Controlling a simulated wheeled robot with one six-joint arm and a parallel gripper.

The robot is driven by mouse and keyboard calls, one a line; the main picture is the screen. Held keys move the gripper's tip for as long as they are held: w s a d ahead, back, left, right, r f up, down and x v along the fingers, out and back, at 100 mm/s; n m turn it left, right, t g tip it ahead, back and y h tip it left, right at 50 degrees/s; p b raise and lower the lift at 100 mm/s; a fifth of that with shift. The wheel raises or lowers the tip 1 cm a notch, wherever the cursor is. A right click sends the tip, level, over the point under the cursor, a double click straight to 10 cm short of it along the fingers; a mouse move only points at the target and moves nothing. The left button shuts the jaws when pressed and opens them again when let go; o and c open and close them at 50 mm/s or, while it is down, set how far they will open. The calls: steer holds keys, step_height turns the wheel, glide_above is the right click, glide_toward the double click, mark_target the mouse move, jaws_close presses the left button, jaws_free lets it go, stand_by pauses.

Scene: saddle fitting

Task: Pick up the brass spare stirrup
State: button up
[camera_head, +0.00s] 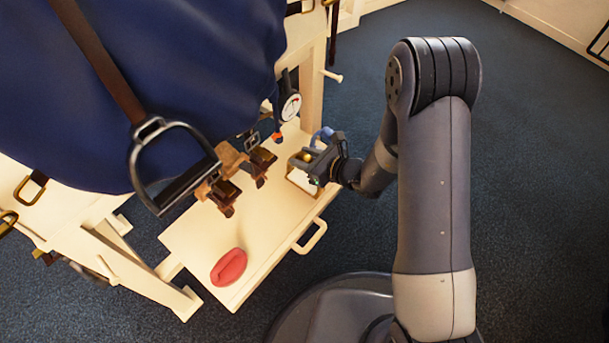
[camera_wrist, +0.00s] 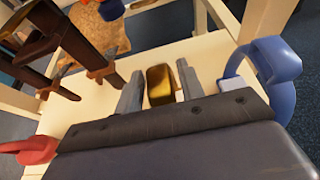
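The brass spare stirrup appears as a small gold-brown block (camera_wrist: 160,86) between my fingers in the wrist view. In the head view a small yellow spot (camera_head: 306,157) shows at my fingertips, and most of it is hidden. My gripper (camera_head: 312,162) is low over the right part of the pale tray. In the wrist view its two fingers (camera_wrist: 160,72) stand apart, one on each side of the brass piece, with narrow gaps visible. The gripper looks open around the piece; contact is not visible.
The pale tray (camera_head: 200,240) has a handle (camera_head: 310,236) at its front edge. A red object (camera_head: 229,267) lies at its near left. A blue curved object (camera_wrist: 270,68) is close to my right finger. Brown straps (camera_head: 224,192) and a steel stirrup (camera_head: 170,165) hang left of my gripper.

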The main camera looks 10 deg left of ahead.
jaws_close()
steer(key=shift+r, duration=0.2)
stand_by(0.4)
